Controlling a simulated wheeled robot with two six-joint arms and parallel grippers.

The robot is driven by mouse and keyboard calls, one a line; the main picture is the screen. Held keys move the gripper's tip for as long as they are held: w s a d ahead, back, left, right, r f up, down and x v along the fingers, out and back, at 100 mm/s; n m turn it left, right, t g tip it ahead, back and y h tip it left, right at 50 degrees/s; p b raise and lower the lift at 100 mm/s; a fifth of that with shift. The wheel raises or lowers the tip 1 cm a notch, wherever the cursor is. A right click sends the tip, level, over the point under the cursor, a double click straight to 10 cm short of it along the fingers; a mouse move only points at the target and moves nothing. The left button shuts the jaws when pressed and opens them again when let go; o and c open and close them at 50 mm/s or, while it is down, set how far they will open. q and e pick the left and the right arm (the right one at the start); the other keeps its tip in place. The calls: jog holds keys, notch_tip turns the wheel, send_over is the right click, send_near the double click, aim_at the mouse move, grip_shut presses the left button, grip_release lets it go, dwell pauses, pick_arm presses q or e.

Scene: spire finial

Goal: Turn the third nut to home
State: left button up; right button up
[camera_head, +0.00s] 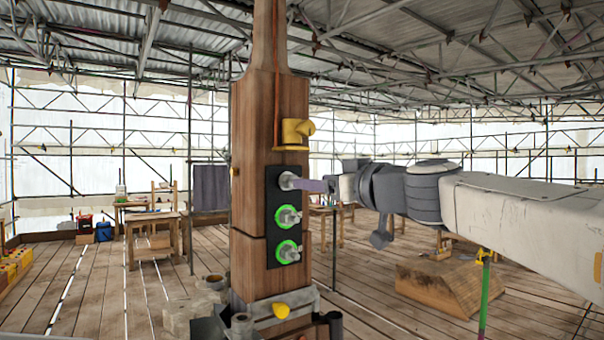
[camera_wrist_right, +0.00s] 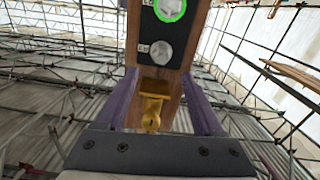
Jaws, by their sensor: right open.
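A dark plate (camera_head: 272,205) on the wooden post (camera_head: 257,185) carries three nuts in a column. The top nut (camera_head: 287,181) has no lit ring; the middle nut (camera_head: 288,216) and bottom nut (camera_head: 287,251) each have a green ring. My right gripper (camera_head: 316,185) reaches in from the right, its purple fingers level with the top nut. In the wrist view the right gripper (camera_wrist_right: 160,80) is open, one finger on each side, and the unlit nut (camera_wrist_right: 162,51) lies just beyond the fingertips. Whether they touch it I cannot tell. My left gripper is not in view.
A yellow bracket (camera_head: 295,133) juts from the post just above the plate; it also shows between the fingers in the wrist view (camera_wrist_right: 152,105). A grey clamp collar (camera_head: 286,306) surrounds the post's foot. A wooden block (camera_head: 450,287) lies on the floor at right.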

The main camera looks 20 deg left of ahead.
aim_at(292, 179)
jog(key=p+x, duration=0.4)
jog(key=x, duration=0.3)
jog(key=shift+a+r, duration=0.1)
jog(key=shift+r, duration=0.05)
jog(key=shift+w+a, duration=0.3)
jog(key=shift+a, duration=0.05)
jog(key=shift+c, duration=0.3)
grip_shut()
